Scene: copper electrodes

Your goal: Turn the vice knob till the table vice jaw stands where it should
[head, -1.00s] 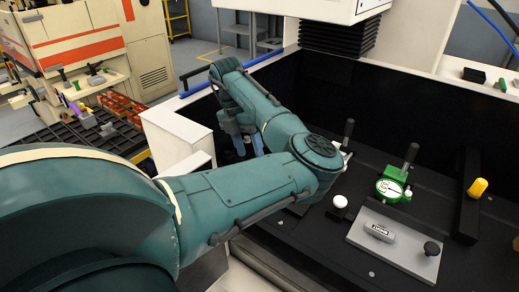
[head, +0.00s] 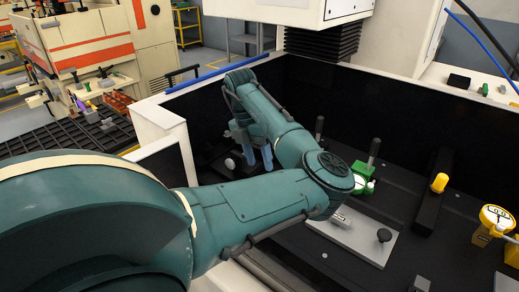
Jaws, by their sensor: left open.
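My left gripper (head: 257,160) is open, its blue-grey fingers pointing down into the black-walled machine bay beyond my forearm. Just left of the fingers is a small pale round knob (head: 230,164) on dark hardware, which may be the vice knob; I cannot tell if a finger touches it. The vice jaw cannot be made out; it is small, dark or hidden behind my arm. My right gripper is not in view.
The white bay wall (head: 160,125) stands left.

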